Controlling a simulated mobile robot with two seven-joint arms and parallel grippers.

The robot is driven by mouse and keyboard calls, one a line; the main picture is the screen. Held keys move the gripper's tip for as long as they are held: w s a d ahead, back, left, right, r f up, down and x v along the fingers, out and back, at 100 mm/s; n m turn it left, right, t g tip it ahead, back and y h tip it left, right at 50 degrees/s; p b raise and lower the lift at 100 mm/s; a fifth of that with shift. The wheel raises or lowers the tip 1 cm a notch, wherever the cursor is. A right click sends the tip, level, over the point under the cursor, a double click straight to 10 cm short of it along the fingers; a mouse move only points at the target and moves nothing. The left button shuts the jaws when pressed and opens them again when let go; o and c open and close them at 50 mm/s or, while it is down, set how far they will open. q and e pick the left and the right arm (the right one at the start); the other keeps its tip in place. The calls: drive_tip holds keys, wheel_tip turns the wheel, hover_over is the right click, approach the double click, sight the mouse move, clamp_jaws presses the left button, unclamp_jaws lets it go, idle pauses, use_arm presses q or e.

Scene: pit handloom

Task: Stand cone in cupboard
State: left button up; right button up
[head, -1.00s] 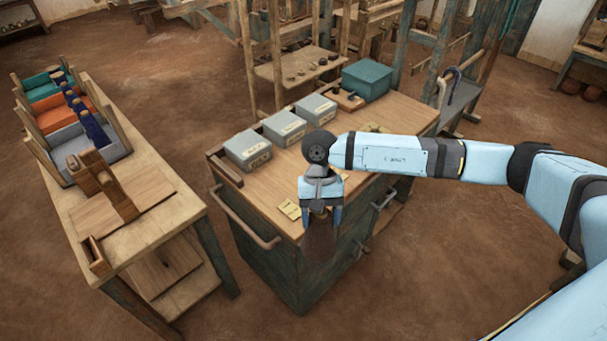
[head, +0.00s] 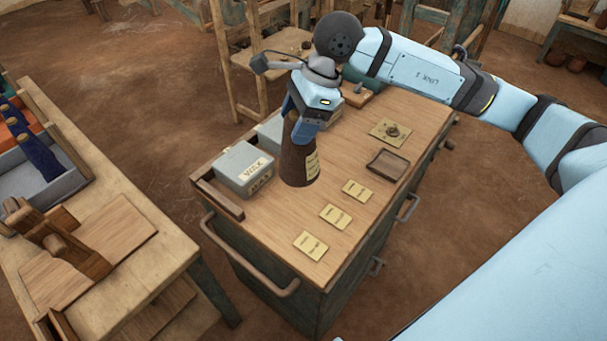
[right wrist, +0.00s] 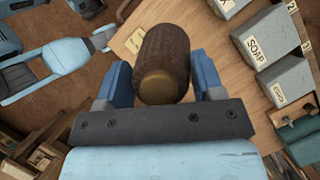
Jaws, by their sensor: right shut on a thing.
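My right gripper (head: 303,118) is shut on a dark brown cone (head: 296,163) with a pale label on its side. The cone is nearly upright, wide end down, over the wooden top of the cabinet (head: 283,250). I cannot tell whether its base touches the top. In the right wrist view the cone (right wrist: 163,55) sits between the two blue fingers. No open cupboard compartment shows; the cabinet has handles on its sides. A blue arm of mine shows at the left of the right wrist view, but its gripper is too small to read.
Grey boxes, one marked WAX (head: 243,169), stand left of and behind the cone. Several yellow cards (head: 311,246) and a small dark tray (head: 387,165) lie on the top. A wooden bench (head: 110,290) stands at the left, with floor between it and the cabinet.

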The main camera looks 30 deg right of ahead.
wheel_tip(320, 180, down, 16)
drive_tip(key=p, duration=0.1)
drive_tip(key=shift+w, duration=0.1)
drive_tip(key=shift+f, duration=0.2)
drive_tip(key=o, duration=1.3)
drive_tip(key=shift+r, duration=0.1)
